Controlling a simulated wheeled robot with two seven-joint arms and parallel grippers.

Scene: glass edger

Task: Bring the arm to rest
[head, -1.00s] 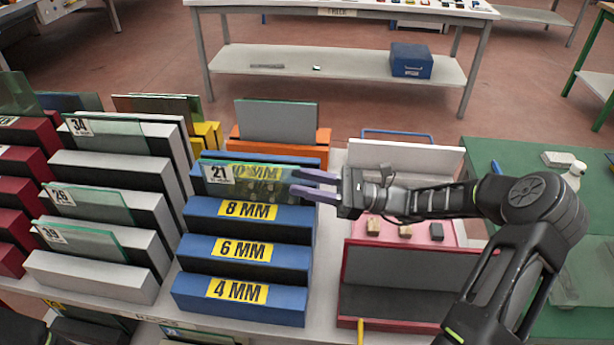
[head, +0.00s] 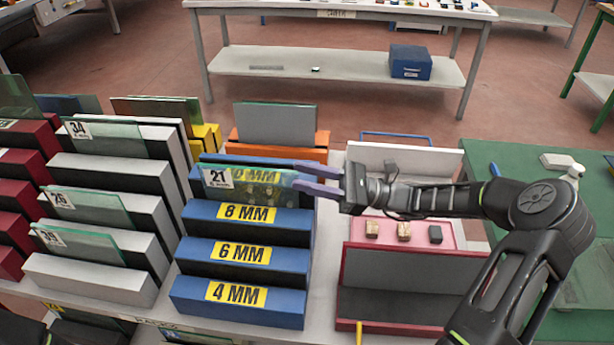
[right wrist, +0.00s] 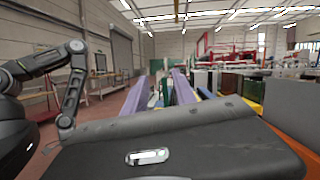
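My right gripper (head: 306,177) is open and empty at the right end of the blue rack (head: 241,255). Its two purple fingers point left, apart from each other, and also show in the right wrist view (right wrist: 162,90). A glass pane (head: 262,181) labelled 21 stands in the rack's upper slot, in front of a partly covered MM label. The fingertips are close to the pane's right end; I cannot tell whether they touch it. My right arm reaches in from the right over the red-edged rack. My left gripper is not in view.
Grey racks (head: 90,279) with panes labelled 34, 26 and 39 stand left. An orange stand with a grey pane (head: 276,123) is behind the blue rack. A pink tray (head: 450,234) with small blocks lies under my right arm. A green table (head: 512,160) is at right.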

